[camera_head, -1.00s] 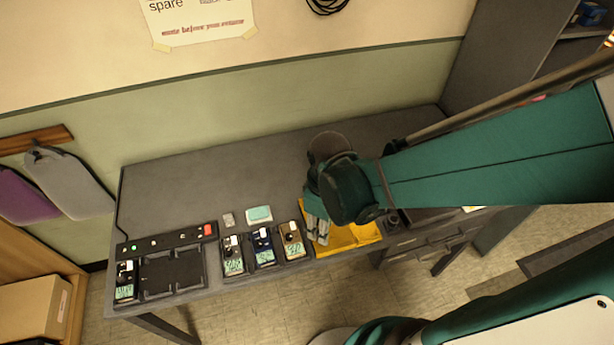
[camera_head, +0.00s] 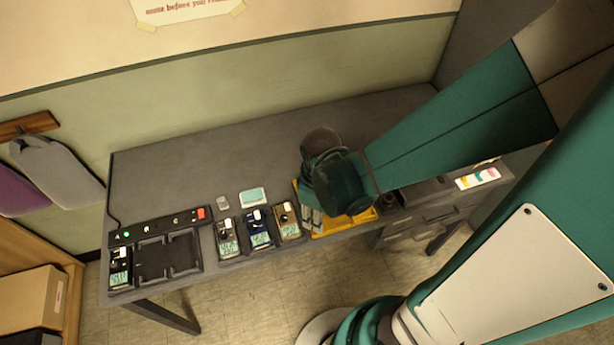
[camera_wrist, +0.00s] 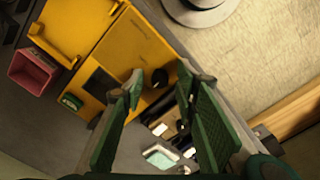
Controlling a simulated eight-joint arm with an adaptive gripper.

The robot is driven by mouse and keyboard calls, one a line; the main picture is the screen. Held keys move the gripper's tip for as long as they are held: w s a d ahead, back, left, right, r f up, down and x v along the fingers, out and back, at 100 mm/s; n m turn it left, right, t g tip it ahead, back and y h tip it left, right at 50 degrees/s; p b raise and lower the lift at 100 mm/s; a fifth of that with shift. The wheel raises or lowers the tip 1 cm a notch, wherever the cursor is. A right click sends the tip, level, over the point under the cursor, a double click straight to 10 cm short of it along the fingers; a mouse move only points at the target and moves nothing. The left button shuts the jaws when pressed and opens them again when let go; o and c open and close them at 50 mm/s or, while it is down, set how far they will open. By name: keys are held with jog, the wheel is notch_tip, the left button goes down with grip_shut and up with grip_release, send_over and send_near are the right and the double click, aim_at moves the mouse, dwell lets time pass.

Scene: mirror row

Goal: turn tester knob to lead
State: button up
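The yellow tester (camera_wrist: 128,48) fills the upper left of the wrist view, with a dark window (camera_wrist: 102,84) and a dark round knob (camera_wrist: 160,77) near its edge. My gripper (camera_wrist: 162,80) is open, its two green fingers apart. The knob appears between the fingertips; whether they touch it I cannot tell. In the head view the yellow tester (camera_head: 352,222) lies at the front of the grey bench, mostly hidden under my gripper and wrist. The knob is hidden there, and its setting and the lead marking are not readable.
Three handheld meters (camera_head: 258,230) stand left of the tester. A dark cradle (camera_head: 168,257) and a strip with a red button (camera_head: 201,213) are further left. A pale teal box (camera_head: 253,196) lies behind the meters. A pink bin (camera_wrist: 32,70) sits beside the tester. The back of the bench is clear.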

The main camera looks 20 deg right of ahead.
jog(key=c, duration=0.9)
jog(key=shift+m, duration=0.4)
jog(key=m+b, duration=0.1)
jog(key=m, duration=1)
jog(key=shift+m+b, duration=0.3)
jog(key=shift+b, duration=0.05)
jog(key=m, duration=0.5)
